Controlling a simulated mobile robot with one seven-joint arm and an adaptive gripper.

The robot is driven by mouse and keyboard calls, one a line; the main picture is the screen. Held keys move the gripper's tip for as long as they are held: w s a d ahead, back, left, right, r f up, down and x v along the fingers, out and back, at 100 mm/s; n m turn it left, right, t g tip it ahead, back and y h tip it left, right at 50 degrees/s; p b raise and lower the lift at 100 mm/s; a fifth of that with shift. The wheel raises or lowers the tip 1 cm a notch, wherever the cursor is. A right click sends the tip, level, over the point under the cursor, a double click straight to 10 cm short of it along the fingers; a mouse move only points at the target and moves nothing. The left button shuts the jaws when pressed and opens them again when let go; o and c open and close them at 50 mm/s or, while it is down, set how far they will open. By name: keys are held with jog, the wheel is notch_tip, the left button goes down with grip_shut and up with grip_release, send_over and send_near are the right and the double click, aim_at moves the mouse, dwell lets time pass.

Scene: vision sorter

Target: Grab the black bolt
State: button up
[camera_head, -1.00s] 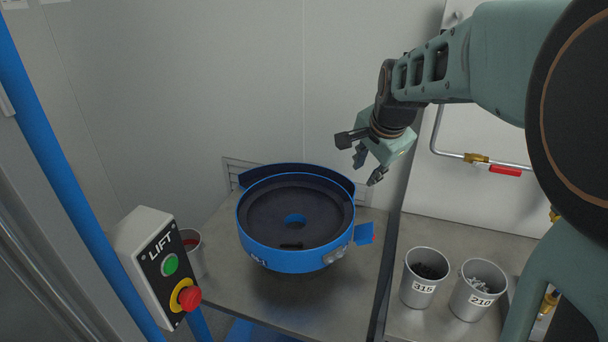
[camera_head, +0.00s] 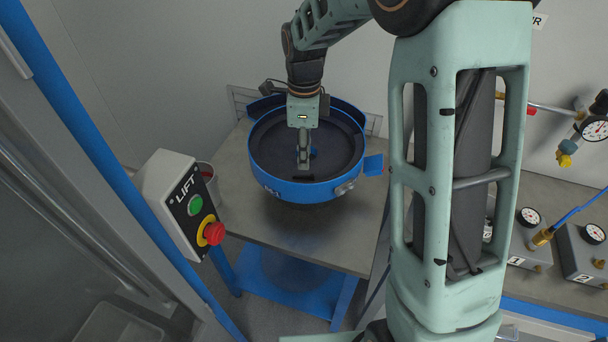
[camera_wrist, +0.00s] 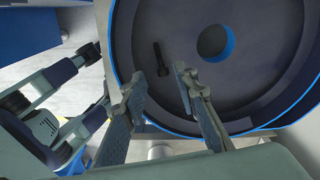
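The black bolt (camera_wrist: 160,58) lies on the dark floor of the round blue-rimmed bowl (camera_head: 318,192), near its front wall. In the wrist view it is a small dark rod with a wider head, left of the blue-edged centre hole. In the head view the bolt (camera_head: 306,177) is a small dark mark just below the fingers. My gripper (camera_wrist: 163,82) points down into the bowl, its two fingers apart with nothing between them. In the wrist view the bolt shows just beyond the gap between the fingertips. In the head view my gripper (camera_head: 304,163) hides part of the bowl floor.
The bowl's raised wall surrounds the bolt closely at the front. The metal table (camera_head: 335,230) in front of the bowl is clear. Gauges (camera_head: 529,217) stand at the right.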

aim_at(305, 176)
jog(key=shift+d+f+p, duration=0.15)
jog(key=shift+f+p, duration=0.45)
jog(key=shift+f, duration=2.7)
grip_shut()
